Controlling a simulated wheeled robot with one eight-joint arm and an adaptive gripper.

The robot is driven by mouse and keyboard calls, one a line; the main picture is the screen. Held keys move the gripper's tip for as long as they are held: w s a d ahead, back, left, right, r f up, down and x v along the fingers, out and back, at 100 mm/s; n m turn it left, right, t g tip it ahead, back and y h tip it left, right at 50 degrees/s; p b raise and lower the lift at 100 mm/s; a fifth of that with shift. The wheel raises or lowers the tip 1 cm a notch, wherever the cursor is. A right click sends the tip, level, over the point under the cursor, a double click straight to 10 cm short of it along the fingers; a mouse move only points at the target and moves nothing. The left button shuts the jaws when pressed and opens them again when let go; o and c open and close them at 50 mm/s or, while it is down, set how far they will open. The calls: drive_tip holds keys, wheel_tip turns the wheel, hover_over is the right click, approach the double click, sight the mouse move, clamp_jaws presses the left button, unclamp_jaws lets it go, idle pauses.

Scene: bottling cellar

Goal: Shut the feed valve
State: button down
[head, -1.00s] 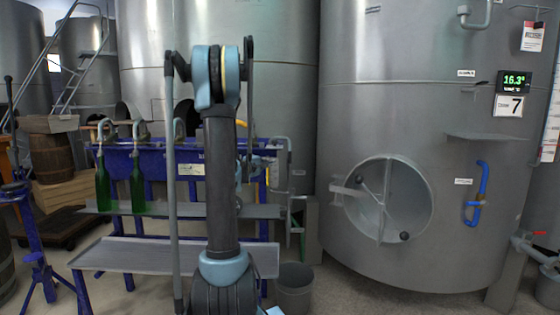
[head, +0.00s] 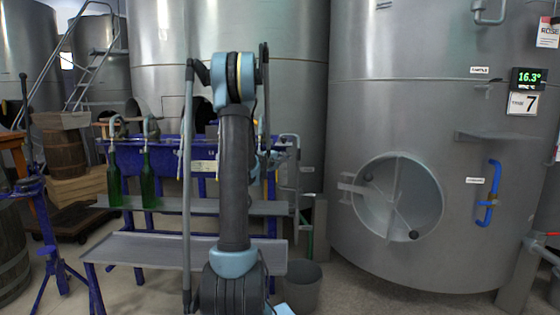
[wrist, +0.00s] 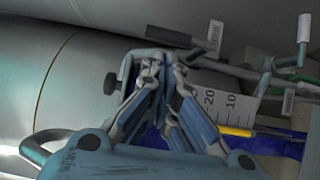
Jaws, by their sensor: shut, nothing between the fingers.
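In the wrist view my gripper (wrist: 160,88) is shut and empty, its fingers pointing at pipework close to a tank wall. A black lever-like handle (wrist: 168,37) lies just beyond the fingertips, beside a pale label (wrist: 215,36) whose text I cannot read. A grey pipe (wrist: 225,68) runs to the right from there. Contact between fingers and pipework cannot be made out. No readable label tells which part is the feed valve. In the head view my arm hides the gripper, and pipework (head: 288,143) shows just right of the arm.
A blue filling stand (head: 130,246) holds two green bottles (head: 147,180) at the left. A white scale (wrist: 222,105) and a yellow rod (wrist: 236,131) are close to my fingers. A grey bucket (head: 302,288) stands on the floor. A large tank (head: 400,110) fills the right.

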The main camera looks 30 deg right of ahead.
sight(299, 156)
drive_tip(key=x, duration=0.4)
drive_tip(key=shift+w+d, duration=0.1)
drive_tip(key=shift+d, duration=0.1)
drive_tip(key=shift+a+r, duration=0.1)
drive_tip(key=shift+a, duration=0.05)
